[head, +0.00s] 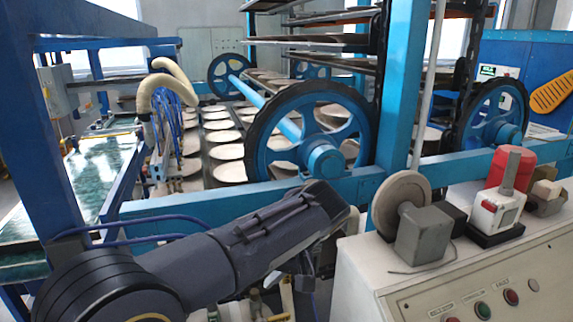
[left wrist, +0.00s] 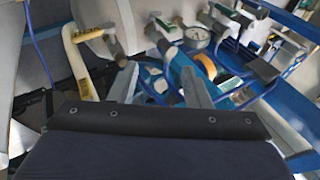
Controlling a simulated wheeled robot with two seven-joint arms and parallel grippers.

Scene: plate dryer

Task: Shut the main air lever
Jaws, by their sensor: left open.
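My left arm reaches across the lower middle of the head view, its far end beside the control cabinet; its fingers cannot be made out clearly there. In the left wrist view my left gripper (left wrist: 160,84) is open, its two grey fingers apart with nothing clearly held between them. I cannot tell for sure which part is the main air lever.
The white control cabinet (head: 365,270) with several buttons stands at the lower right of the head view. A blue beam (head: 185,222) and a large blue wheel (head: 320,150) lie beyond my arm. Blue tubes and bars (left wrist: 295,68) crowd the right of the wrist view.

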